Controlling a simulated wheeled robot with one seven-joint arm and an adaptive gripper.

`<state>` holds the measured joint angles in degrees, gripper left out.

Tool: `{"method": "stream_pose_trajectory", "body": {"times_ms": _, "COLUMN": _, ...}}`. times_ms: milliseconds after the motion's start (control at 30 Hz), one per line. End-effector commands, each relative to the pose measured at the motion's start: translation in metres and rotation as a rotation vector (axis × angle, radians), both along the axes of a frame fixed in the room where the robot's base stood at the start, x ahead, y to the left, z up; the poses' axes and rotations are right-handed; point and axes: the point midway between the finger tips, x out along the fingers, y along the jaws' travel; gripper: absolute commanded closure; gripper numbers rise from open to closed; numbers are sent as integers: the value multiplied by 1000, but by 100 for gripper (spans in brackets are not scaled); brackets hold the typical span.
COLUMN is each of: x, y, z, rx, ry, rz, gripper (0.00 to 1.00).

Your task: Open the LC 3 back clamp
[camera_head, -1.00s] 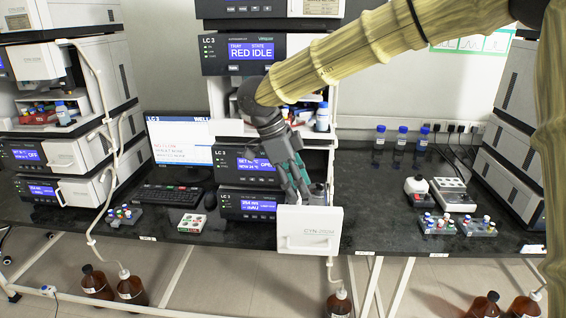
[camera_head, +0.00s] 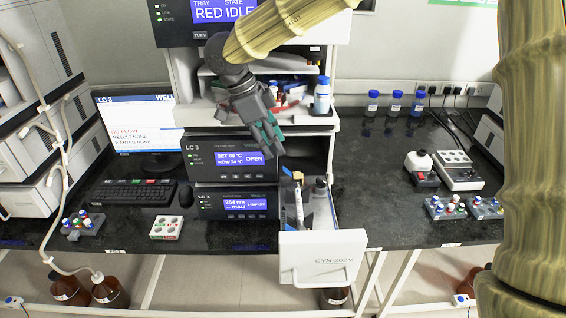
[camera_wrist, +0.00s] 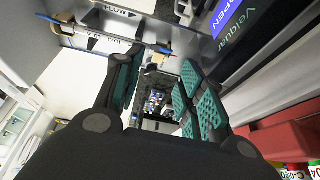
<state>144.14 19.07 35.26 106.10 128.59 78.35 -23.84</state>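The LC 3 column compartment (camera_head: 230,158) has its display reading OPEN, and its white drawer (camera_head: 322,258) is pulled out. A slim column (camera_head: 299,205) with blue ends lies lengthwise in the drawer; it also shows in the wrist view (camera_wrist: 105,34). A small tan piece (camera_head: 298,175) sits at its back end, perhaps part of the back clamp; its state is too small to tell. My gripper (camera_head: 273,148) is above and behind the drawer, in front of the compartment. In the wrist view its teal-padded fingers (camera_wrist: 162,64) are apart with nothing between them. The column lies beyond the left fingertip.
A shelf above the compartment holds a blue-capped bottle (camera_head: 322,96) and red items. A keyboard (camera_head: 132,192), vial racks and a green-and-white box (camera_head: 166,228) are on the dark bench. Blue-capped bottles (camera_head: 395,103) stand at the right rear.

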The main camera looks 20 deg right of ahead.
Motion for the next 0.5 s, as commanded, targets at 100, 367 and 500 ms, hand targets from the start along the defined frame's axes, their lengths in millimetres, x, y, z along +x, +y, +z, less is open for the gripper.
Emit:
{"method": "stream_pose_trajectory", "body": {"times_ms": 100, "x": 1, "y": -9, "z": -21, "rx": -3, "ry": 8, "rz": -2, "gripper": 61}}
{"method": "stream_pose_trajectory", "body": {"times_ms": 367, "x": -2, "y": -26, "z": -59, "rx": -2, "ry": 9, "rz": -4, "gripper": 61}}
{"method": "stream_pose_trajectory", "body": {"times_ms": 500, "x": -4, "y": -31, "z": -73, "rx": -1, "ry": 7, "rz": -5, "gripper": 61}}
